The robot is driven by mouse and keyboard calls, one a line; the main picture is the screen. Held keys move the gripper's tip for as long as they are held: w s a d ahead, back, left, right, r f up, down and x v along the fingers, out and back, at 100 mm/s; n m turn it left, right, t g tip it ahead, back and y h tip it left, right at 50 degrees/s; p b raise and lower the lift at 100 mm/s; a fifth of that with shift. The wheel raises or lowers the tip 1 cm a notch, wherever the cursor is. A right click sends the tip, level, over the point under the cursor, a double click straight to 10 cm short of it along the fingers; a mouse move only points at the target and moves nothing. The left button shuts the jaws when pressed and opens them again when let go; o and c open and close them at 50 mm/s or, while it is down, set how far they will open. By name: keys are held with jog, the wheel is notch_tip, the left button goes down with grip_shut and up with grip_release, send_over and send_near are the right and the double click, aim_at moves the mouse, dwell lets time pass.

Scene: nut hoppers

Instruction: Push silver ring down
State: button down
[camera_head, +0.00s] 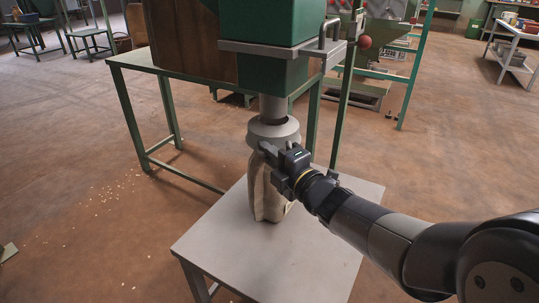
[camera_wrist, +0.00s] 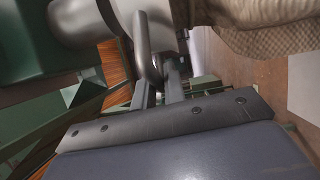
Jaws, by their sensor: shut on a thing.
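The silver ring (camera_head: 273,131) is a light grey collar around the spout under the green hopper. It sits over the top of an upright brown sack (camera_head: 267,190). In the wrist view the ring (camera_wrist: 128,12) is at the top, with a curved grey handle (camera_wrist: 147,48) on its side. My gripper (camera_head: 266,151) is at the ring's near lower edge, just in front of the sack's top. In the wrist view its fingers (camera_wrist: 173,78) reach up to the handle and are shut on it; the exact contact is partly hidden.
The sack stands on a small grey table (camera_head: 225,262). The green hopper (camera_head: 265,65) and its green-framed stand (camera_head: 150,72) are behind. A lever with a red knob (camera_head: 364,42) hangs at right. The floor on both sides is mostly open, with scattered bits at left.

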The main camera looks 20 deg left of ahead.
jog(key=shift+f, duration=0.25)
jog(key=c, duration=1.5)
grip_release()
jog(key=shift+p+v, duration=1.1)
jog(key=shift+v, duration=4.3)
jog(key=shift+a, duration=0.15)
